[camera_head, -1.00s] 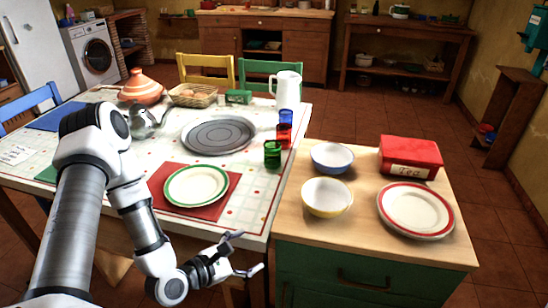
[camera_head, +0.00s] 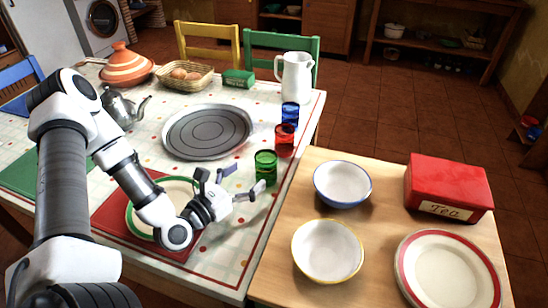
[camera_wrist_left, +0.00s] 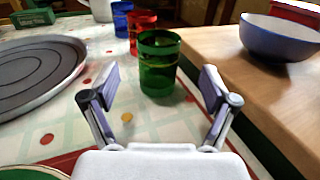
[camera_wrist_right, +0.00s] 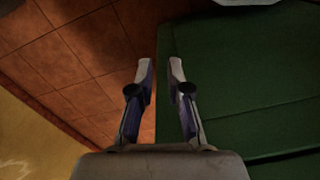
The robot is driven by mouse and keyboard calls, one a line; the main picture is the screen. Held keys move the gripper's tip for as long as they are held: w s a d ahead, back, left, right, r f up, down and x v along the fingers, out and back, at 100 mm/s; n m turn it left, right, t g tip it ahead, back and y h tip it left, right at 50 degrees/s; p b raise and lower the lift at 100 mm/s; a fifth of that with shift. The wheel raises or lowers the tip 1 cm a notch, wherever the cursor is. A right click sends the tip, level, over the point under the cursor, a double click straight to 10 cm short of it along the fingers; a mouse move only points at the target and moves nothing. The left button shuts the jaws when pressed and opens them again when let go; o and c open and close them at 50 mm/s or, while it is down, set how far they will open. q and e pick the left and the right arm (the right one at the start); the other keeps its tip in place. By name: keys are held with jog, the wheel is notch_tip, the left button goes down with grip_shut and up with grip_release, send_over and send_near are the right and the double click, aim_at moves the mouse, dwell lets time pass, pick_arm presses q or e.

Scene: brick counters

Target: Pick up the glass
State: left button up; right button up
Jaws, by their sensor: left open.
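Three glasses stand upright in a row near the table's right edge: a green glass (camera_head: 265,167), a red glass (camera_head: 285,140) and a blue glass (camera_head: 290,114). My left gripper (camera_head: 241,182) is open and empty, just short of the green glass. In the left wrist view the green glass (camera_wrist_left: 158,62) stands ahead, between the spread fingers (camera_wrist_left: 160,90) and beyond their tips. The red glass (camera_wrist_left: 141,26) and blue glass (camera_wrist_left: 121,20) are behind it. My right gripper (camera_wrist_right: 159,75) shows only in its own wrist view, its fingers apart and empty, near a green surface.
A metal tray (camera_head: 207,132) lies left of the glasses, with a white pitcher (camera_head: 296,76) behind them. The wooden counter at right holds a blue-rimmed bowl (camera_head: 342,183), a yellow-rimmed bowl (camera_head: 327,251), a red tea box (camera_head: 450,185) and a red-rimmed plate (camera_head: 447,270).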

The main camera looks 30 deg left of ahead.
aim_at(259, 165)
pick_arm(q)
jog(key=w, duration=0.5)
jog(key=w+d, duration=0.1)
jog(key=w, duration=0.1)
jog(key=shift+w+r+b, duration=0.15)
jog(key=shift+w+b, duration=0.15)
jog(key=shift+w, duration=0.05)
jog(key=c, duration=1.4)
